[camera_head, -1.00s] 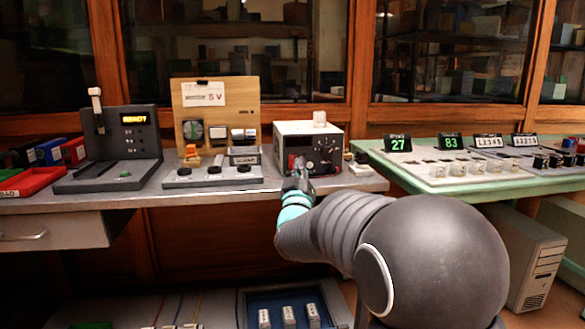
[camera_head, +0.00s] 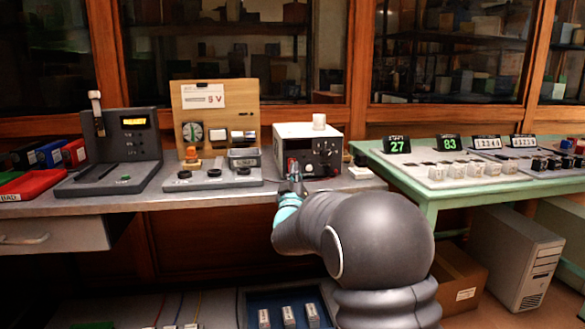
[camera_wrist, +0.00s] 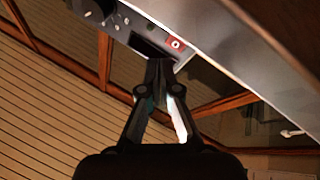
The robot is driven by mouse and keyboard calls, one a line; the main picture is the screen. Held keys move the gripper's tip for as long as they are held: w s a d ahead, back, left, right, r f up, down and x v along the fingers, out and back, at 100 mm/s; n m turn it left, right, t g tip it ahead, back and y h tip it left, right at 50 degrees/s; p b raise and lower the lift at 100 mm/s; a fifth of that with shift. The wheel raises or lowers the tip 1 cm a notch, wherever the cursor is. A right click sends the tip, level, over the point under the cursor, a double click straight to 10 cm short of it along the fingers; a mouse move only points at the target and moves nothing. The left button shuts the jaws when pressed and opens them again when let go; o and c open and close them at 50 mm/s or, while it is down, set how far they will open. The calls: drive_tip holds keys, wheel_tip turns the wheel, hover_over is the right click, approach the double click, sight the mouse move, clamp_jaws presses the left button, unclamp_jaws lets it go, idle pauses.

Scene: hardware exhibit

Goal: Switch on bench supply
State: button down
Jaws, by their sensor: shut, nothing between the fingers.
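The bench supply (camera_head: 308,132) is a white box with a dark front panel, standing on the grey bench at the middle of the head view. Its panel (camera_wrist: 118,22) shows tilted in the wrist view, with dark knobs, a black window (camera_wrist: 152,46) and a red switch with a white ring mark (camera_wrist: 176,43). My gripper (camera_head: 293,178) is shut and empty, in front of the supply's lower left front. In the wrist view its fingertips (camera_wrist: 159,66) overlap the panel's edge below the black window, close to the red switch. I cannot tell whether they touch.
A grey lever console (camera_head: 133,140) and a wooden board with a gauge (camera_head: 216,105) stand left of the supply. A green table (camera_head: 440,190) with counters is to the right. A blue tray (camera_head: 248,300) lies below. Bare bench edge runs in front.

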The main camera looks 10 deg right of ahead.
drive_tip(key=shift+w+f, duration=0.2)
drive_tip(key=shift+w, duration=0.35)
drive_tip(key=shift+w+f, duration=0.2)
drive_tip(key=shift+w, duration=0.3)
drive_tip(key=shift+w+f+b, duration=0.1)
drive_tip(key=shift+b, duration=0.3)
idle(0.4)
drive_tip(key=shift+w+b, duration=0.3)
drive_tip(key=shift+w+f, duration=0.15)
drive_tip(key=shift+w, duration=0.15)
idle(0.7)
drive_tip(key=shift+s+b, duration=0.1)
drive_tip(key=shift+b, duration=0.2)
drive_tip(key=shift+s+r+b, duration=0.25)
drive_tip(key=shift+s+b, duration=0.2)
drive_tip(key=shift+s, duration=0.15)
drive_tip(key=shift+s, duration=0.1)
drive_tip(key=s, duration=0.1)
drive_tip(key=s+r+b, duration=0.1)
drive_tip(key=s, duration=0.1)
drive_tip(key=s+b, duration=0.1)
drive_tip(key=shift+s+r, duration=0.25)
drive_tip(key=shift+r, duration=0.1)
